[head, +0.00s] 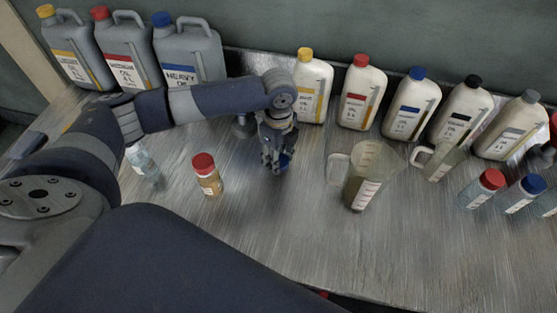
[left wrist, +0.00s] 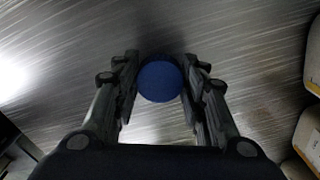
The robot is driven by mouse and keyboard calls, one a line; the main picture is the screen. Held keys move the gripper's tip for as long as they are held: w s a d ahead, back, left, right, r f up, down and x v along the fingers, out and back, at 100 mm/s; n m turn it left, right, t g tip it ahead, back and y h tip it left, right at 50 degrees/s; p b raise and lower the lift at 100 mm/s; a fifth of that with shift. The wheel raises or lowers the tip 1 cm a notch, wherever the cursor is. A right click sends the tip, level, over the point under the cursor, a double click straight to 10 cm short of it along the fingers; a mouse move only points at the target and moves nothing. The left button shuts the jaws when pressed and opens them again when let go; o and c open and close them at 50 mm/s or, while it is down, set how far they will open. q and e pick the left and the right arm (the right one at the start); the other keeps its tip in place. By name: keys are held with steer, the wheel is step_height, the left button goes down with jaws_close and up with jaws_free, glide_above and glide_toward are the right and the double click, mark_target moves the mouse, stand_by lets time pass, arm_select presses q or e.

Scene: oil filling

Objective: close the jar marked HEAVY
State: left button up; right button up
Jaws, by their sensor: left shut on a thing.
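My left gripper (head: 276,163) points down over the middle of the table and is shut on a round blue lid (head: 285,161). In the left wrist view the blue lid (left wrist: 160,82) sits between the two fingers (left wrist: 160,95). Whether anything is under the lid is hidden. A clear jar (head: 142,160) with no visible lid stands at the left, partly behind my left arm; its label is not readable. Another jar with a blue lid (head: 525,193) stands at the far right; its label is too small to read.
A red-lidded jar of amber liquid (head: 207,175) stands left of my gripper. Measuring jugs (head: 371,172) (head: 438,160) stand to its right. Oil bottles (head: 411,105) and grey canisters (head: 189,53) line the back. The front middle of the table (head: 290,225) is clear.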

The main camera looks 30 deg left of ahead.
arm_select(q)
steer(key=shift+r, duration=0.75)
steer(key=s, duration=0.5)
steer(key=s+d+r+b, duration=0.1)
steer(key=s, duration=0.4)
steer(key=s+b, duration=0.1)
steer(key=s, duration=0.5)
steer(key=shift+d+r, duration=0.35)
steer(key=shift+r, duration=0.05)
arm_select(e)
step_height(320, 180, down, 2)
steer(key=shift+f, duration=0.1)
arm_select(q)
steer(key=w+d+r+n, duration=0.1)
steer(key=r+n, duration=0.3)
steer(key=n, duration=0.5)
steer(key=w+d+r+n, duration=0.2)
steer(key=w+r+n, duration=0.2)
steer(key=n, duration=0.6)
steer(key=shift+w+r+n, duration=0.15)
steer(key=shift+r+n, duration=0.15)
steer(key=shift+r, duration=0.3)
steer(key=shift+d, duration=0.1)
arm_select(e)
steer(key=shift+c, duration=0.6)
